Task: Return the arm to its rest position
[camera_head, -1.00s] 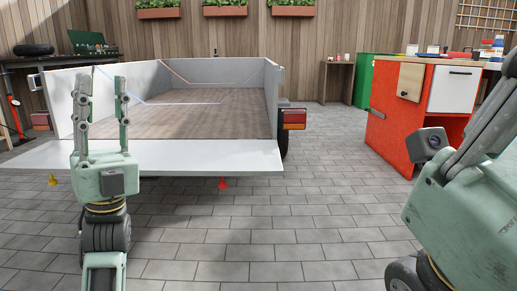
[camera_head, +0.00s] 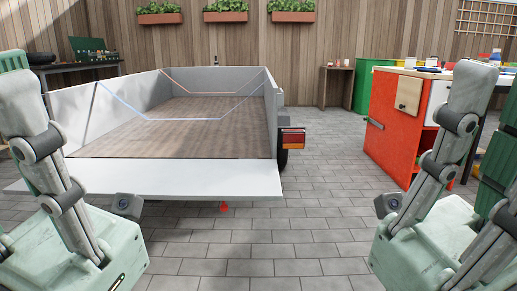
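My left gripper (camera_head: 20,95) is large at the left edge of the head view, with its pale green body at the bottom left and its grey-jointed fingers pointing up. My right gripper (camera_head: 485,115) stands at the right edge in a roughly mirrored pose, fingers also up. Both are seen from the side and partly cut off by the picture edge. A green ridged finger pad shows apart from the nearer grey finger on each, so both look open. I see nothing held in either.
A grey trailer (camera_head: 180,180) with a wooden floor and lowered tailgate stands ahead. A red cabinet (camera_head: 395,125) stands at the right, partly behind my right gripper. The paved floor (camera_head: 270,245) between my grippers is clear.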

